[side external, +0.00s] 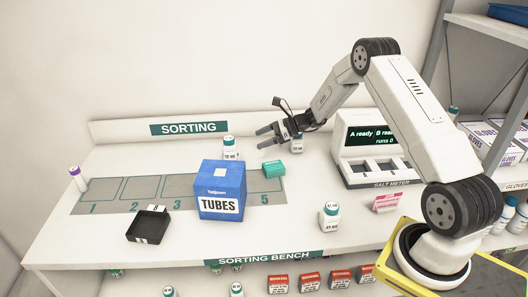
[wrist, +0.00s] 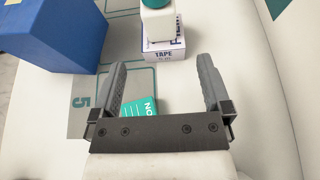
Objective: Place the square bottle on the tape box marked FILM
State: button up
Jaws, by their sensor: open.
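A white, square-looking bottle with a teal cap (wrist: 157,20) stands upright on the white tape box (wrist: 164,50) in the wrist view. The box's front reads TAPE, and the lettering on its side is only partly visible. In the side view the bottle (side external: 229,150) shows behind the blue TUBES box, which hides most of what is under it. My gripper (side external: 265,136) is open and empty, above the bench and to the right of that bottle. In the wrist view its spread fingers (wrist: 162,68) are apart from the bottle and tape box.
The blue TUBES box (side external: 222,190) stands mid-bench. A small teal box (side external: 273,169) lies below my gripper. Other white bottles stand near my gripper (side external: 297,146) and toward the front (side external: 329,216). A black tray (side external: 148,224) and purple-capped tube (side external: 78,178) are left; the salt meter (side external: 372,150) is right.

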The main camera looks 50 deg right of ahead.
jog(key=s+a+r+n+g+h, duration=0.25)
jog(key=s+a+n+g, duration=0.45)
jog(key=s+a+n, duration=0.4)
jog(key=s+a+r+n+h, duration=0.1)
jog(key=s+a+n+h, duration=0.2)
jog(key=s+n, duration=0.4)
jog(key=s+a+r+n+h, duration=0.2)
jog(key=s+a+n+h, duration=0.1)
jog(key=s+n, duration=0.5)
jog(key=shift+r+n+h, duration=0.15)
jog(key=shift+n+h, duration=0.35)
jog(key=shift+h, duration=0.05)
